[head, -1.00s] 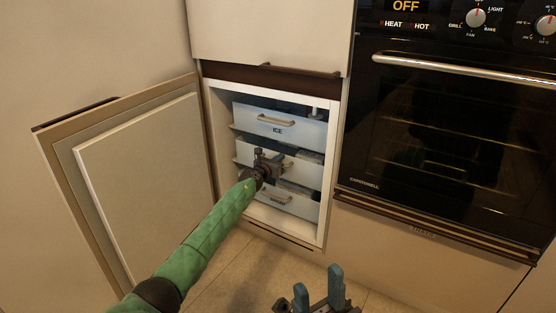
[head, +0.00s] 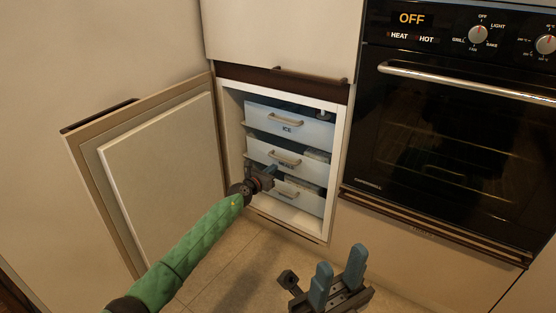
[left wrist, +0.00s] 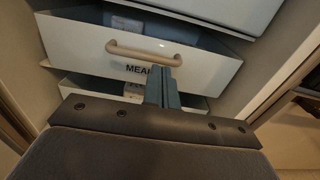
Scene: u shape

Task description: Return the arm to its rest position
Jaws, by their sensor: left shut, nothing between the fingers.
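My left arm (head: 190,255), in a green sleeve, reaches from the bottom left toward the open freezer compartment (head: 336,150). Its gripper (head: 270,172) is in front of the lower drawers, and its fingers are shut and empty. In the left wrist view the shut fingers (left wrist: 162,88) stand before the middle drawer (left wrist: 205,70), hiding part of its "MEA…" label. The drawer's handle (left wrist: 145,53) is just above the fingertips, apart from them as far as I can tell. My right gripper (head: 338,275) is at the bottom, its two fingers apart with nothing between them.
The freezer door (head: 160,165) stands wide open at the left, close beside my left arm. An upper drawer (head: 290,123) marked "ICE" and a bottom drawer (head: 300,197) flank the middle one. An oven (head: 455,140) is at the right. Floor (head: 235,270) shows below.

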